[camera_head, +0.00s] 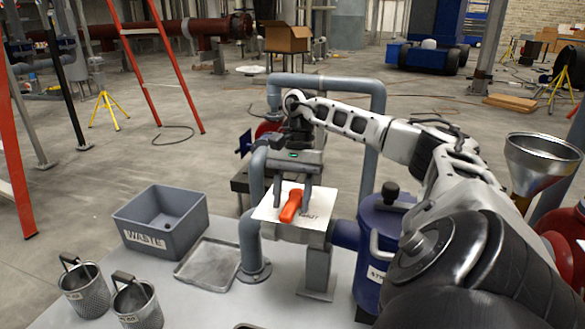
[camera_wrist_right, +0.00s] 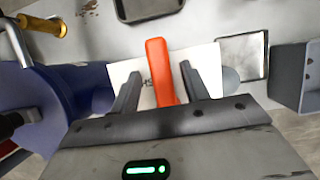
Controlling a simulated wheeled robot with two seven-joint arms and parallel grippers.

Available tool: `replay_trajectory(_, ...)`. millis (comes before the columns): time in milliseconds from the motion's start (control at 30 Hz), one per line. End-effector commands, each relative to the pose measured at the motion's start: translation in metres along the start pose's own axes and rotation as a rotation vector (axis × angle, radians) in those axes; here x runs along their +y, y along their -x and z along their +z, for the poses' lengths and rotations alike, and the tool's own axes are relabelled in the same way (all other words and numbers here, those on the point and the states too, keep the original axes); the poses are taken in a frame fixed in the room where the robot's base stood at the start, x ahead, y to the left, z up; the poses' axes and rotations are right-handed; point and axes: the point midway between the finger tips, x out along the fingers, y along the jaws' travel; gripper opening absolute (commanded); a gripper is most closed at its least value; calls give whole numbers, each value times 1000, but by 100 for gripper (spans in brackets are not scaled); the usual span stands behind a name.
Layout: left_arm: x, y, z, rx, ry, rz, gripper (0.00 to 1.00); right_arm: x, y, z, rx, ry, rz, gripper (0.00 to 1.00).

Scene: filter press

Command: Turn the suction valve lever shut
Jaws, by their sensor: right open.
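The suction valve lever is an orange-red handle (camera_head: 291,206) on a white plate (camera_head: 266,210) with partly hidden lettering, mounted on the grey pipework. My right gripper (camera_head: 291,192) is above the plate, its two fingers pointing down around the lever. In the right wrist view the lever (camera_wrist_right: 160,72) lies between the spread fingers of the gripper (camera_wrist_right: 158,82), with gaps on both sides. The gripper is open and holds nothing. The pivot end of the lever is hidden by the gripper in the wrist view. My left gripper is not in view.
A blue vessel (camera_head: 376,262) stands right of the valve under my right arm. Grey pipes (camera_head: 249,240) rise around the valve. A grey waste bin (camera_head: 163,238), a shallow metal tray (camera_head: 207,266) and two mesh baskets (camera_head: 137,303) sit to the left. A metal funnel (camera_head: 540,160) stands at right.

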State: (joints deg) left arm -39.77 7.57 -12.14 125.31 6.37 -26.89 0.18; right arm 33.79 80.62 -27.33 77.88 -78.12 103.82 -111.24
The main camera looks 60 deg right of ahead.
Motion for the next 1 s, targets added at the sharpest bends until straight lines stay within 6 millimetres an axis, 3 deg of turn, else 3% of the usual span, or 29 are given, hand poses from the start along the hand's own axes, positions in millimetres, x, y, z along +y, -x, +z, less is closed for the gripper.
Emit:
replay_trajectory(167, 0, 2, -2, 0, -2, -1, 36, -2, 17, 0, 1, 1, -6, 45)
replay_trajectory(333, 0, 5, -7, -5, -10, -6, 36, -2, 56, 2, 0, 1, -11, 45)
replay_trajectory(400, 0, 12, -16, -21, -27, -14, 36, -1, 82, 5, 1, -1, -8, 45)
replay_trajectory(600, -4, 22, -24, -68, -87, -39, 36, 0, 124, 4, 0, -1, -4, 45)
replay_trajectory(800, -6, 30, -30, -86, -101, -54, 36, 0, 151, 3, 0, 0, -3, 45)
replay_trajectory(1000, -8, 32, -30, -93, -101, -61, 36, 0, 160, 1, 0, 1, -2, 45)
